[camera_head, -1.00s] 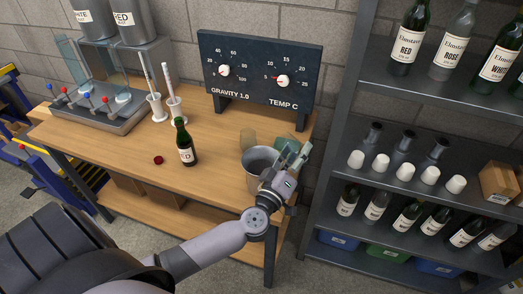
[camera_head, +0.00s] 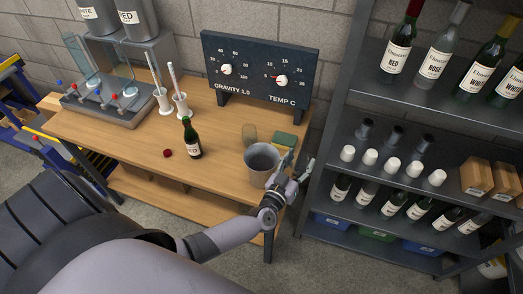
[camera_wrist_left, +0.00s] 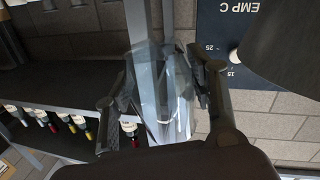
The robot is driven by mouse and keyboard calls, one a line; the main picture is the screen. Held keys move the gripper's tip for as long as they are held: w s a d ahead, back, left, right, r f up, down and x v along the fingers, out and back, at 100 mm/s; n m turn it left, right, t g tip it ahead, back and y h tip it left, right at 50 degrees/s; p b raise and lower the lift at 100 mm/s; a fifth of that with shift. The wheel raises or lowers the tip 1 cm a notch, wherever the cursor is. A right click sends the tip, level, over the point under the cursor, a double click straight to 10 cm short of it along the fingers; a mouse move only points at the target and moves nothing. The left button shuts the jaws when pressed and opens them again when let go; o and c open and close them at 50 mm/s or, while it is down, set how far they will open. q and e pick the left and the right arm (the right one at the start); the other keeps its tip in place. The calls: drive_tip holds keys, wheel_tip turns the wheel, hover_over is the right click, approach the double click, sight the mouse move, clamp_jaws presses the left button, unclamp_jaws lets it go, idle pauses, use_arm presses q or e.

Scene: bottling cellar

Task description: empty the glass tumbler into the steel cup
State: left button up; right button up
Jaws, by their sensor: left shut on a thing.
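The steel cup (camera_head: 251,174) stands upright near the front right of the wooden table, its mouth open upward. My left gripper (camera_head: 290,168) is just right of the cup. In the left wrist view, its two fingers are shut on the clear glass tumbler (camera_wrist_left: 172,95). In the head view the tumbler is hard to make out among the fingers. I cannot tell its exact tilt or whether anything is in it. My right gripper is not in view.
A dark bottle (camera_head: 191,140) and a red cap (camera_head: 167,153) are left on the table (camera_head: 125,143). A loaded shelf (camera_head: 335,155) rises close on the right.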

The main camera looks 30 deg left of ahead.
use_arm(q)
wheel_tip(320, 180, down, 6)
drive_tip(key=m+b, duration=0.1)
drive_tip(key=b, duration=0.1)
drive_tip(key=shift+w+d+f+m, duration=0.15)
drive_tip(key=shift+d+m, duration=0.05)
drive_tip(key=shift+m, duration=0.2)
drive_tip(key=shift+b, duration=0.3)
idle(0.4)
